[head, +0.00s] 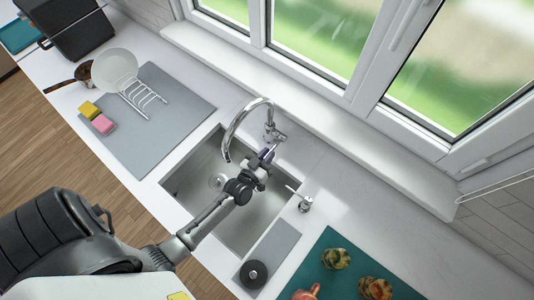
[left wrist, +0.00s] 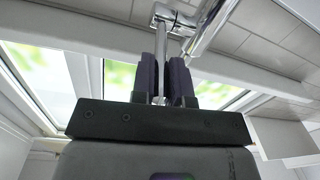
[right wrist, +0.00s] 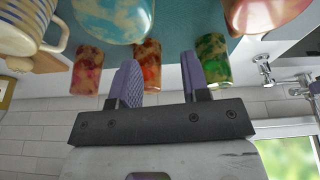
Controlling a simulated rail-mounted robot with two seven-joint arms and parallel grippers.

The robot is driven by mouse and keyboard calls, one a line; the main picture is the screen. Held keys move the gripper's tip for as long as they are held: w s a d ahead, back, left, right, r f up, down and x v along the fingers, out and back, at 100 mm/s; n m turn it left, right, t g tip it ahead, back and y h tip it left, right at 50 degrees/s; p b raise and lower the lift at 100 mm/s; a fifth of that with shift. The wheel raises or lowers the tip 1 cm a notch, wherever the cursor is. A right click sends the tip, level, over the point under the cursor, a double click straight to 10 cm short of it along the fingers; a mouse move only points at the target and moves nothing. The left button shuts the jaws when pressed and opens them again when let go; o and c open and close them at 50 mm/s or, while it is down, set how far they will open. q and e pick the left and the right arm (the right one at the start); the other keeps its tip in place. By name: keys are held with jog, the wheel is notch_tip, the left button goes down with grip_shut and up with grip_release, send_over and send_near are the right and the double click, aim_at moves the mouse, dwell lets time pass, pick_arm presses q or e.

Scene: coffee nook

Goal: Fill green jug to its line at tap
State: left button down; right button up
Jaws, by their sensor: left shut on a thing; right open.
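The tap (head: 233,122) is a chrome gooseneck at the back of the sink (head: 184,181). My left gripper (head: 266,154) is over the sink beside the tap base, its purple fingers shut on the thin metal tap lever (left wrist: 188,42). The left wrist view shows the fingers (left wrist: 165,78) close together around it. My right gripper (right wrist: 162,82) is open and empty in the right wrist view, near a patterned green vessel (right wrist: 212,60). I cannot tell whether this is the green jug. No jug shows under the spout, and I cannot make out water flowing.
A teal mat (head: 335,285) at lower right bears several patterned vessels. A striped mug (right wrist: 28,22) and a blue vessel (right wrist: 112,18) show in the right wrist view. A soap dispenser (head: 305,203) stands right of the sink. A dish rack (head: 142,97) and sponges (head: 103,124) are left.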

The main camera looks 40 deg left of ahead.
pick_arm(q)
jog(key=shift+r+g+p, duration=0.4)
jog(key=shift+r+p, duration=0.1)
jog(key=shift+p, duration=0.75)
jog(key=shift+f, duration=0.2)
pick_arm(e)
notch_tip(320, 180, up, 3)
jog(key=shift+d+f, duration=0.1)
pick_arm(q)
jog(key=c, duration=1.1)
grip_release()
jog(key=shift+s+d+r+b, duration=0.2)
jog(key=shift+s+d+b, duration=0.15)
jog(key=shift+s, duration=1.9)
jog(key=shift+s+d+r+b, duration=0.25)
jog(key=shift+s+d+b, duration=0.05)
jog(key=shift+s, duration=1.95)
jog(key=shift+s+d+r+b, duration=0.2)
jog(key=shift+s+d+b, duration=0.15)
jog(key=shift+s, duration=1.9)
pick_arm(e)
jog(key=shift+f, duration=0.8)
pick_arm(q)
jog(key=shift+a, duration=0.1)
